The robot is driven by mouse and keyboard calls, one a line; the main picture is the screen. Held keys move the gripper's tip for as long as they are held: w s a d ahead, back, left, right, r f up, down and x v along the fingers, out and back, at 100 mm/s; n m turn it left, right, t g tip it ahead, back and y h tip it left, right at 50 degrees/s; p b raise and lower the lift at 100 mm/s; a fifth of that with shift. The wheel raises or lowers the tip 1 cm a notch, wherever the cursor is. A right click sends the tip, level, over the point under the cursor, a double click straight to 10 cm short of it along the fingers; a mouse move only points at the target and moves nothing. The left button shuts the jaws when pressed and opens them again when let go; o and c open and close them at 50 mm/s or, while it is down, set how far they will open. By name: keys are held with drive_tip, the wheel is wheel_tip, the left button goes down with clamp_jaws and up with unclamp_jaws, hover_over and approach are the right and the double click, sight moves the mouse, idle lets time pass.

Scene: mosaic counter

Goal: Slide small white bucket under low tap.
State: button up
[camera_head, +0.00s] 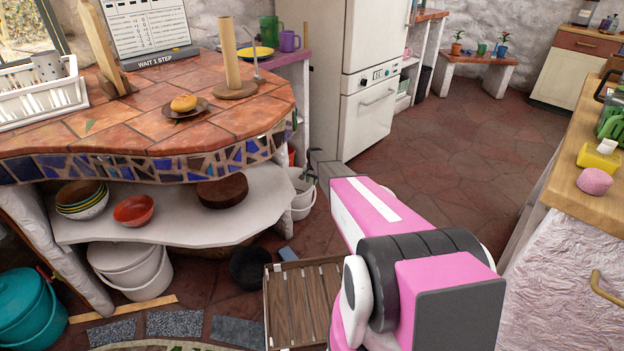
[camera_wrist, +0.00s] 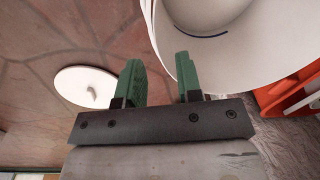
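A small white bucket (camera_head: 301,205) stands on the floor at the right end of the counter, beside the fridge. It fills the upper right of the wrist view (camera_wrist: 262,52), where its open mouth and inside show. My gripper (camera_wrist: 160,78) has two green fingers set apart. Whether either finger touches the wall I cannot tell. I cannot make out the low tap clearly.
A white disc, perhaps a lid (camera_wrist: 85,87), lies on the tiled floor. An orange-red object (camera_wrist: 285,92) is right of the bucket. The fridge (camera_head: 372,115) stands behind my arm. A lidded white bucket (camera_head: 135,270) and wooden crate (camera_head: 300,305) are nearer. Floor at right is clear.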

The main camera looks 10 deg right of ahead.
sight(311, 193)
drive_tip(key=f, duration=0.8)
drive_tip(key=shift+w+a+f, duration=0.15)
drive_tip(key=shift+a+f, duration=0.1)
drive_tip(key=shift+a, duration=0.05)
clamp_jaws()
